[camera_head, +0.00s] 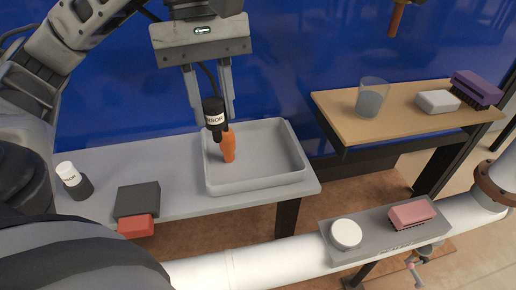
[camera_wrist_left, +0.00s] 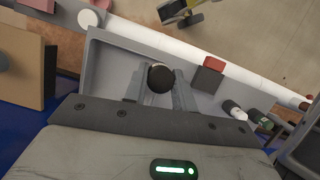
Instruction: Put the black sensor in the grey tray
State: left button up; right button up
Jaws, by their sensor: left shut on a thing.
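The black sensor (camera_head: 214,109), a dark cylinder with a white lettered band, is between the fingers of my left gripper (camera_head: 212,108), which is shut on it. In the left wrist view the sensor (camera_wrist_left: 161,77) shows as a round black end between the fingers (camera_wrist_left: 160,92). The grey tray (camera_head: 300,150) lies on the grey table, and the sensor is over its left part. An orange object (camera_head: 229,146) shows just below the sensor; I cannot tell whether they touch. The tray wall (camera_wrist_left: 91,62) also shows in the wrist view. My right gripper is not in view.
On the grey table (camera_head: 180,160), left of the tray, are a black block (camera_head: 137,199), a red block (camera_head: 136,226) and a white-topped dark cylinder (camera_head: 75,181). A white pipe (camera_head: 245,262) runs in front.

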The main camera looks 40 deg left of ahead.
pick_arm(q)
jog(key=w+f, duration=0.8)
jog(key=w, duration=0.1)
jog(key=w+f+p, duration=0.1)
jog(key=w+f, duration=0.3)
jog(key=shift+w+d+f, duration=0.15)
jog(key=shift+w+d, duration=0.1)
jog(key=shift+d, duration=0.05)
jog(key=shift+f, duration=0.25)
jog(key=o, duration=0.6)
jog(key=shift+f, duration=0.15)
jog(key=shift+c, duration=0.2)
jog(key=o, duration=0.4)
